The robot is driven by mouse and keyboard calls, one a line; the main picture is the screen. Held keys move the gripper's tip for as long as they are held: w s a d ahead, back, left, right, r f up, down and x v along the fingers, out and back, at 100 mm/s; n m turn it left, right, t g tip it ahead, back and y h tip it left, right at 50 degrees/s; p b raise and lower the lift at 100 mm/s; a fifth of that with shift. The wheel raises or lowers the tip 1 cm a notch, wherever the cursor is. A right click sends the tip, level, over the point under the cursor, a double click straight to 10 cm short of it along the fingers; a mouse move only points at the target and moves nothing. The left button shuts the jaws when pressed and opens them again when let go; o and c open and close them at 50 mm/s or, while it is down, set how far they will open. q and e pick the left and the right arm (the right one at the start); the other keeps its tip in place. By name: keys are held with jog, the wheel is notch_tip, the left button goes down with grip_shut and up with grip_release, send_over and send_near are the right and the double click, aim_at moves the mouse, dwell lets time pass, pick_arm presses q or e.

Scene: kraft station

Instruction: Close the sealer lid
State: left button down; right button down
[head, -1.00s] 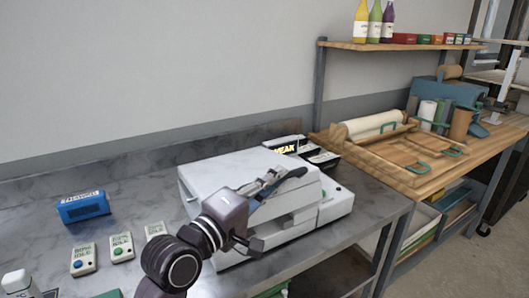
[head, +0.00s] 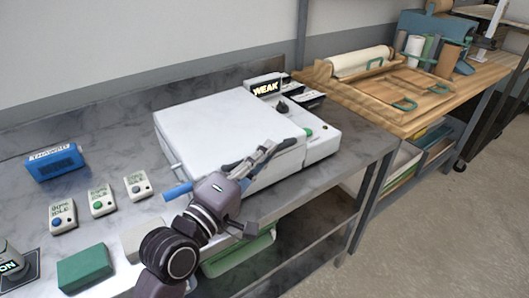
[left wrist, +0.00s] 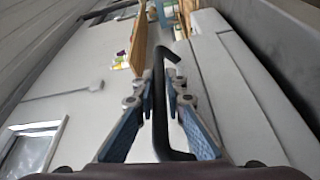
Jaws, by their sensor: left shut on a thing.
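The white sealer (head: 215,125) stands on the metal table, and its broad lid lies low and roughly level over its base. My left gripper (head: 266,152) is at the lid's front edge, shut on the black lid handle (head: 290,144). In the left wrist view the bent handle (left wrist: 159,110) runs between the two fingers of my left gripper (left wrist: 160,92). My gripper and arm hide part of the lid's front, so I cannot tell if it is fully seated. My right gripper is not in view.
A control block with a green button (head: 309,132) and a display reading WEAK (head: 266,89) are at the sealer's right and back. Several small button boxes (head: 103,200), a blue device (head: 54,162) and a green block (head: 84,267) lie to the left. A wooden bench (head: 330,87) stands at right.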

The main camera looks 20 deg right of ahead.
pick_arm(q)
jog(key=c, duration=2.2)
grip_release()
jog(key=shift+f, duration=0.6)
jog(key=shift+c, duration=0.2)
jog(key=shift+r, duration=0.1)
jog(key=v, duration=1.2)
jog(key=shift+r, duration=0.2)
jog(key=shift+a, duration=0.1)
